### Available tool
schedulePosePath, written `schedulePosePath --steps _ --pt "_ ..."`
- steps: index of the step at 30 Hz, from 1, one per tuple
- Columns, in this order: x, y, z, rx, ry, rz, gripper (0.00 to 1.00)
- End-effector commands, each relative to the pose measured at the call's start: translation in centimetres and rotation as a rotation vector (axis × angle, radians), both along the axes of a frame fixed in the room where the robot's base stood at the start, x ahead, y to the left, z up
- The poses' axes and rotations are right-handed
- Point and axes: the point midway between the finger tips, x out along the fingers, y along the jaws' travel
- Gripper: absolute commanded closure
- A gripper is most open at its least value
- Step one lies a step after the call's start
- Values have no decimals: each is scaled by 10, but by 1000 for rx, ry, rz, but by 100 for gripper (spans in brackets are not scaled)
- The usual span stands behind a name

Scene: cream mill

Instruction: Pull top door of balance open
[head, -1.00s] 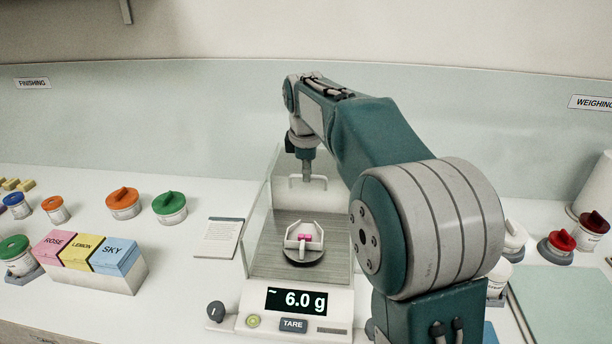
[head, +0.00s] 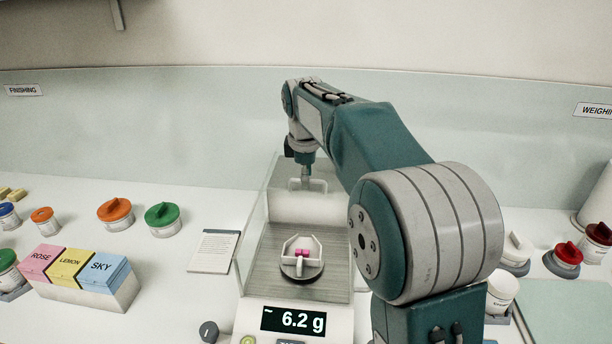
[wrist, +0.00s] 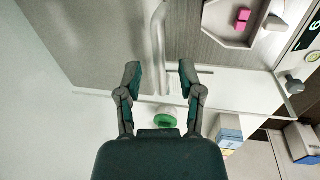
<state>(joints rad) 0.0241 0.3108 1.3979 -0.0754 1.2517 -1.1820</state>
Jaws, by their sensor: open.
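Inside, a white tray (head: 301,245) holds small pink pieces (head: 303,255). A pale bar handle (head: 308,184) shows at the top of the shield, just below the end of my arm. In the wrist view the handle (wrist: 157,40) runs into the gap between my fingers. My gripper (wrist: 159,75) is open, a finger either side of the bar in the picture. Contact and exact depth cannot be told.
Left of the balance are a paper card (head: 214,251), the rose, lemon and sky boxes (head: 100,290) and lidded jars such as the green one (head: 164,220). More jars (head: 569,258) and a pale mat (head: 570,305) are at right. A wall stands behind.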

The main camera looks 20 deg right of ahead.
Motion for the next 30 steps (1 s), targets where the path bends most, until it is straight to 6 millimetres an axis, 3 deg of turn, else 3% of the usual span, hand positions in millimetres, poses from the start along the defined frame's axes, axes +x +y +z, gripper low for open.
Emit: schedulePosePath --steps 8,21,30 --pt "-1 1 9 0 -3 0 51" --pt "-15 8 92 0 -2 0 51" --pt "-20 10 116 -1 1 0 51"
